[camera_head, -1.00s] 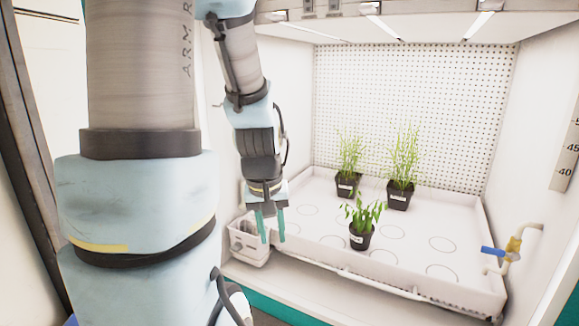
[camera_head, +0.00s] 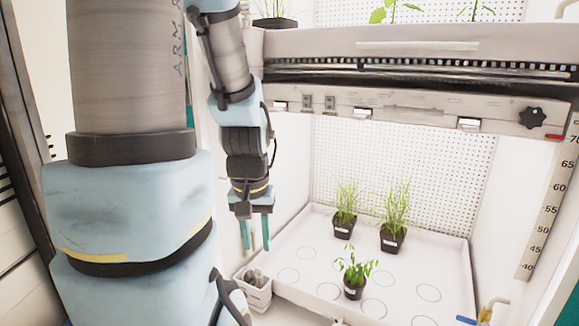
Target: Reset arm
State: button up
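My gripper (camera_head: 256,235) hangs pointing down at the left front of the growth chamber. Its two teal fingers are apart with nothing between them. It is above a small white bin (camera_head: 255,291) at the tray's left front corner. My arm is bent, with its thick upper part filling the left of the view.
A white tray (camera_head: 455,270) with ring marks holds three black-potted plants: two tall grassy ones (camera_head: 344,231) (camera_head: 393,239) behind and a leafy one (camera_head: 354,289) in front. A light bar (camera_head: 400,108) spans above. A blue-handled valve (camera_head: 467,320) is at lower right.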

notch_tip(320, 180, up, 15)
jog(key=p, duration=1.2)
jog(key=shift+f, duration=0.1)
